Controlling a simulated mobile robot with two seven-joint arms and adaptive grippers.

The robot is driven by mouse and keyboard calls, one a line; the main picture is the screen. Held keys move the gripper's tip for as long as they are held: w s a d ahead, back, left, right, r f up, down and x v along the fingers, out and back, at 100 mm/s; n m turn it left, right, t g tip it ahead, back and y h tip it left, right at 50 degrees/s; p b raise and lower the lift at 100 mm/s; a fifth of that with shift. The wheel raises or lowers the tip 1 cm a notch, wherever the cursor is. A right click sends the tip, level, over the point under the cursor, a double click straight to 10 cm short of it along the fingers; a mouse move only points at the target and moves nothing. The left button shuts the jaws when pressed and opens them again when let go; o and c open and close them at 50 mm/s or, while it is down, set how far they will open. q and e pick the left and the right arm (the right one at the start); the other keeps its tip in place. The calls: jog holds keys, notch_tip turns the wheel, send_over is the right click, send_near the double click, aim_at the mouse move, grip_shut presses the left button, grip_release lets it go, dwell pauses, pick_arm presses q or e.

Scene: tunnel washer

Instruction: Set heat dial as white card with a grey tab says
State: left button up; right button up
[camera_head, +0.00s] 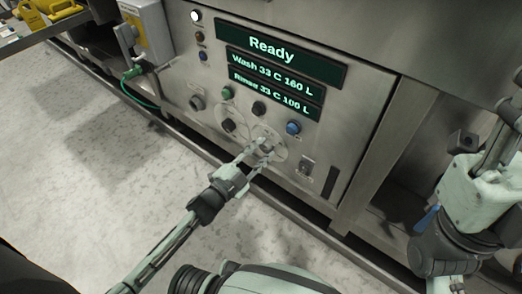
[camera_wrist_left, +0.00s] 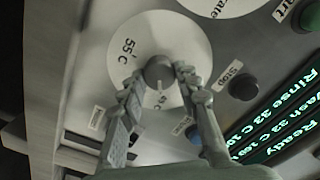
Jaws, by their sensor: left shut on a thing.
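The heat dial's round white plate (camera_wrist_left: 140,32) fills the middle of the left wrist view. It reads 55 C on one side, with smaller text partly hidden by the fingers. Its dark round knob (camera_wrist_left: 159,70) sits between the fingertips. My left gripper (camera_wrist_left: 158,78) is shut on this knob, one finger on each side. In the head view my left gripper (camera_head: 263,152) reaches the lower right dial on the steel panel. The knob's pointer direction is unclear. I do not see a white card with a grey tab. My right arm shows at the right, but its fingers do not.
The display (camera_head: 270,48) reads Ready, Wash 33 C 160 L and Rinse 33 C 100 L. Beside the held dial are another black dial (camera_head: 228,125), a green button (camera_head: 227,93), a dark stop button (camera_wrist_left: 243,87) and a blue button (camera_head: 293,128). The floor before the panel is clear.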

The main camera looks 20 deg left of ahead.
dwell(0.3)
pick_arm(q)
jog(key=o, duration=1.2)
jog(key=shift+c, duration=0.2)
jog(key=v, duration=1.2)
